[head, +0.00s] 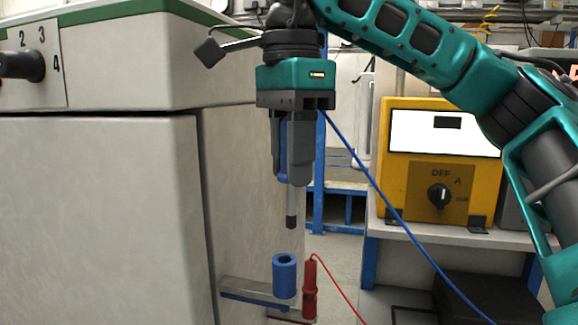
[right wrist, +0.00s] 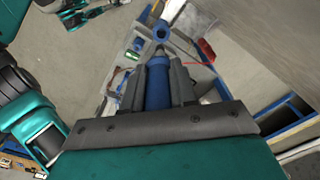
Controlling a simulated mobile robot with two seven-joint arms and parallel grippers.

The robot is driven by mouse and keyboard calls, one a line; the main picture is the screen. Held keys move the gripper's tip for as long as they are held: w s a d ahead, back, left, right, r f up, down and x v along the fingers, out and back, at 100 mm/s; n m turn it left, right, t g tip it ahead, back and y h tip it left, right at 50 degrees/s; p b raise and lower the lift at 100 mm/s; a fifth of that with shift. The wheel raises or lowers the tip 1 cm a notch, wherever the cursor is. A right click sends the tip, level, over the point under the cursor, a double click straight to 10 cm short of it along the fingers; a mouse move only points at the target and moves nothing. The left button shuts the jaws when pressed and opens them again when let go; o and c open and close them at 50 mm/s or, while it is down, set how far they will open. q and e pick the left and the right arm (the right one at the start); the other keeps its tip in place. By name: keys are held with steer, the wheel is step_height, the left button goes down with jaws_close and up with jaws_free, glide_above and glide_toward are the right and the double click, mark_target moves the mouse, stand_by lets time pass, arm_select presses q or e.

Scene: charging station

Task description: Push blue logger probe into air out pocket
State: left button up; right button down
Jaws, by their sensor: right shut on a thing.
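My right gripper (head: 291,182) points down and is shut on the blue logger probe (head: 282,150). The probe's blue body also shows between the fingers in the right wrist view (right wrist: 157,88). Its pale stem with a dark tip hangs below the fingers, roughly upright. The blue round pocket (head: 284,277) has an open top and sits on a bracket below, slightly left of the tip. There is a visible gap between tip and pocket. In the right wrist view the pocket (right wrist: 162,32) lies just beyond the tip. I do not see my left gripper.
A red probe (head: 310,288) with a red cable stands close to the right of the blue pocket. A pale cabinet (head: 250,180) rises close on the left. A blue cable (head: 385,190) runs right from my gripper. A yellow meter box (head: 440,150) stands on a bench at right.

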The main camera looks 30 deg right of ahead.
mark_target(291, 216)
arm_select(q)
steer(key=shift+w+a+r, duration=0.1)
steer(key=shift+w+a, duration=0.2)
steer(key=shift+a, duration=0.05)
arm_select(e)
steer(key=shift+w+a+r, duration=0.25)
steer(key=shift+a, duration=0.15)
steer(key=shift+f, duration=0.1)
steer(key=shift+f+b, duration=0.95)
steer(key=shift+f, duration=0.55)
arm_select(q)
step_height(291, 216, down, 6)
steer(key=b, duration=0.4)
steer(key=shift+s, duration=0.15)
arm_select(e)
steer(key=shift+f, duration=3)
steer(key=c, duration=0.8)
jaws_free()
